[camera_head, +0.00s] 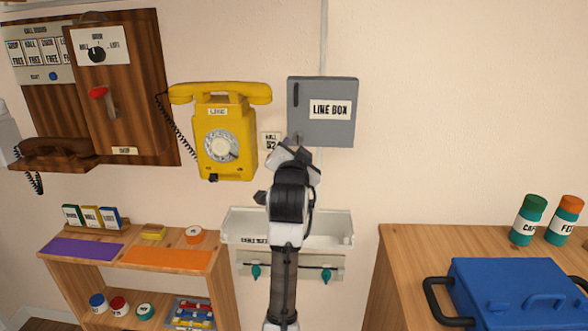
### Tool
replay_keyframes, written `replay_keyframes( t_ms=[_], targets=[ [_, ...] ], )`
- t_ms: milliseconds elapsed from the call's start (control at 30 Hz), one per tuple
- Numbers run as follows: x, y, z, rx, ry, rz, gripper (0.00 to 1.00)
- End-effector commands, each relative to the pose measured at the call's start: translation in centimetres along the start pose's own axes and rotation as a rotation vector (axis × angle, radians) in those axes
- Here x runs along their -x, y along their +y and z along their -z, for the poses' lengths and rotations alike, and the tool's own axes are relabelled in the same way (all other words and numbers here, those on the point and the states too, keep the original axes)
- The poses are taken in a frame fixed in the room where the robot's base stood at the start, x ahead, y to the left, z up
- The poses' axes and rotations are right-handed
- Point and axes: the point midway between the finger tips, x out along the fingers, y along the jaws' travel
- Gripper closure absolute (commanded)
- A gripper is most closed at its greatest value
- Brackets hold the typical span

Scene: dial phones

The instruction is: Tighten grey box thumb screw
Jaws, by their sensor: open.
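The grey box (312,95), labelled "LINE BOX", is mounted on the wall in the upper middle, with its cover closed. A narrow dark handle or slot shows near its left edge. My gripper (295,149) is at the lower left corner of the box, with my arm reaching up from below. A small knob-like shape (299,137) shows just above the fingers and may be the thumb screw; most of it is hidden. The gripper is open. I cannot tell whether its fingers touch the box or straddle the screw.
A yellow dial phone (220,130) hangs left of the box, close to my gripper. A white wall tray (335,236) lies below, behind my arm. A wooden shelf (60,262) stands left; a blue toolbox (510,290) sits on a cabinet at right. The wall right of the box is bare.

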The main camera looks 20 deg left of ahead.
Motion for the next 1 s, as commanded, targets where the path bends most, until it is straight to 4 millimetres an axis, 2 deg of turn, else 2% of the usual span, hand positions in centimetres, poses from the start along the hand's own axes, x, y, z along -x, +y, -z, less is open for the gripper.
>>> replay_keyframes(
  t_ms=[100, 333, 867, 967, 1000],
  targets=[
    [2.6, 0.1, -0.2, 0.0, 0.001, 0.002, 0.52],
    [5.6, 0.0, -0.1, 0.0, 0.0, 0.002, 0.52],
    [6.1, -0.1, 0.0, 0.0, -0.001, 0.001, 0.52],
    [6.4, -0.9, 0.1, 0.017, 0.016, 0.029, 0.52],
    [6.8, -1.9, 0.2, 0.037, 0.036, 0.06, 0.52]
  ],
)
